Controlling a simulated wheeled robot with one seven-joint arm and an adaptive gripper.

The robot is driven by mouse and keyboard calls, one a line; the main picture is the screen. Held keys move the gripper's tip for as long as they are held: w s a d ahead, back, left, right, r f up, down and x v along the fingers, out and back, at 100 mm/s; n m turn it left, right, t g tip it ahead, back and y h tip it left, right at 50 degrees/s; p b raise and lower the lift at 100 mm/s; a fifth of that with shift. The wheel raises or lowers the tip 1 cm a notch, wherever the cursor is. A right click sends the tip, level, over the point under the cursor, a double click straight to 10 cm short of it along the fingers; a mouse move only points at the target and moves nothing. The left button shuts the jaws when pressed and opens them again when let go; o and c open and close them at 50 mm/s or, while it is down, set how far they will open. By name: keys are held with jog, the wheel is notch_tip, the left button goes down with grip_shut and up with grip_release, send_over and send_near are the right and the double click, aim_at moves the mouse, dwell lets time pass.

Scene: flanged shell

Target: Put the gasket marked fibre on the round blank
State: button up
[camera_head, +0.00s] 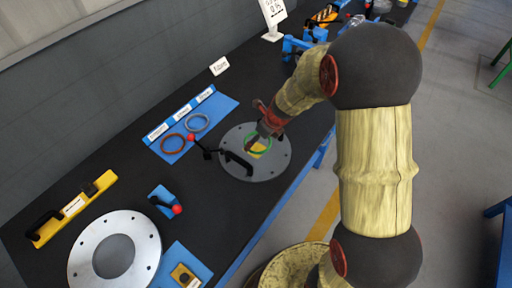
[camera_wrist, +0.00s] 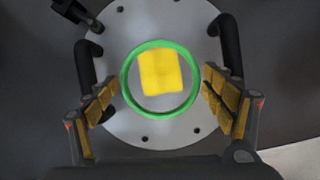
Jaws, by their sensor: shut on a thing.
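My gripper (camera_head: 262,134) is shut on a green ring gasket (camera_wrist: 124,80), its fingers on either side of it. In the head view the green gasket (camera_head: 269,147) is over the round grey blank (camera_head: 236,167), which has two black handles. In the wrist view the gasket circles a yellow patch on the blank (camera_wrist: 150,20). I cannot tell whether it touches the blank. A red-brown ring (camera_head: 164,149) and a grey ring (camera_head: 206,126) lie on a blue mat (camera_head: 222,104) with three labels, too small to read. The mat's spot by the far label is empty.
A red-knobbed black clamp (camera_head: 207,153) reaches to the blank's left edge. Another red-knobbed part (camera_head: 165,200) stands on a blue base. A steel flange (camera_head: 82,262) with a large hole, a yellow bar (camera_head: 75,205) and a small sign (camera_head: 219,66) are on the dark bench.

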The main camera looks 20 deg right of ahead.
aim_at(254, 148)
jog(key=shift+w+a+f, duration=0.3)
jog(key=shift+w+f, duration=0.2)
jog(key=shift+f, duration=0.2)
jog(key=shift+w+f+b, duration=0.15)
jog(key=shift+f+b, duration=1.25)
jog(key=shift+f, duration=0.25)
jog(key=shift+f, duration=0.15)
jog(key=o, duration=1)
jog(key=shift+o, duration=0.7)
